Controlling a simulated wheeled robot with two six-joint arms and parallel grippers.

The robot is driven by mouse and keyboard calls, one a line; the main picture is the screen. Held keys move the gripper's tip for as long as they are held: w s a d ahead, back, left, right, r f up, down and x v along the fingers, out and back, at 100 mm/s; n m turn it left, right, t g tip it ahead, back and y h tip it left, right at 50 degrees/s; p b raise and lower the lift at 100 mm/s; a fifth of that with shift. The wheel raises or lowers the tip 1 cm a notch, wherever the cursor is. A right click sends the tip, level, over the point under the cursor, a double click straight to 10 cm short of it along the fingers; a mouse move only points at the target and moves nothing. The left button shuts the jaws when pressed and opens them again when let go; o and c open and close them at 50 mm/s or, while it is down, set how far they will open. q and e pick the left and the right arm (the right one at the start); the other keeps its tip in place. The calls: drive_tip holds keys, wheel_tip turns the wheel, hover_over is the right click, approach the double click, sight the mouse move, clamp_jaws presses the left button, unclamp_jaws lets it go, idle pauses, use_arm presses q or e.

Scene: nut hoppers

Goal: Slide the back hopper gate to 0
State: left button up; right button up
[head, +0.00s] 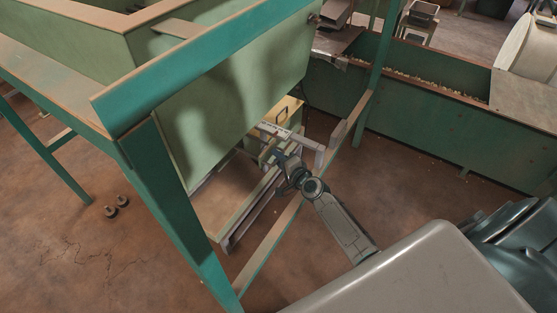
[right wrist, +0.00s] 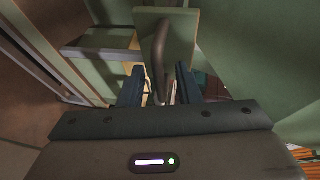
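The green hopper (head: 235,100) hangs in a teal frame. Below it run gate rails (head: 245,205), with a pale scale-like bar (head: 290,134) across them; I cannot read its marks. A yellowish panel with a dark loop handle (head: 281,117) shows behind the bar. My right gripper (head: 272,154) reaches in below the bar; its fingers are partly hidden there. In the right wrist view, the right gripper (right wrist: 159,88) is open. A bent dark handle (right wrist: 160,50) on a green gate plate (right wrist: 180,28) stands between the fingertips, with gaps on both sides. My left gripper is not in view.
The teal frame leg (head: 180,200) and a low brace (head: 268,250) stand near my right arm. A long green trough (head: 440,125) with pale bits lies at the back right. Two dark nuts (head: 117,206) lie on the brown floor. Open floor shows at the lower left.

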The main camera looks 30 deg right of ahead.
drive_tip(key=shift+w, duration=0.1)
clamp_jaws()
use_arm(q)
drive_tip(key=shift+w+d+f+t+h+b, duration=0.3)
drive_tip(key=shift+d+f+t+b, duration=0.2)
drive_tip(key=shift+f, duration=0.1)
use_arm(e)
drive_tip(key=w+a, duration=0.4)
drive_tip(key=w, duration=0.2)
drive_tip(key=shift+w+r, duration=0.15)
drive_tip(key=shift+w, duration=0.2)
unclamp_jaws()
drive_tip(key=shift+w, duration=0.1)
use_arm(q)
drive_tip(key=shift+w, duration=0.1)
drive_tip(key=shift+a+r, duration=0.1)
